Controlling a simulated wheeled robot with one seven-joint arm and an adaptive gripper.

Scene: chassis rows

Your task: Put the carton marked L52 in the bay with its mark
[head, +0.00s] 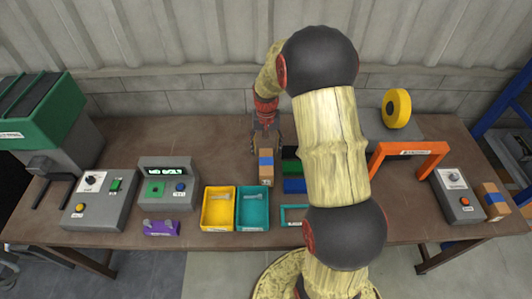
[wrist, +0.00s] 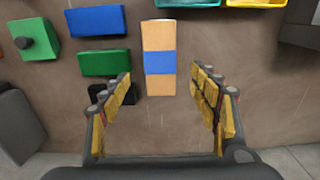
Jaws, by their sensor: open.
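A tan carton with a blue band (head: 266,161) stands on the brown bench below my gripper (head: 265,140). In the wrist view the same carton (wrist: 158,35) lies ahead of the fingertips, roughly centred between them. A second tan carton with a blue band (head: 492,198) stands at the bench's right end. No mark L52 can be read on either carton.
Green (wrist: 105,62) and blue (wrist: 99,20) blocks lie close left of the carton in the wrist view. Yellow (head: 218,229) and teal (head: 252,228) bins stand at the front edge. Bench behind the display box is clear.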

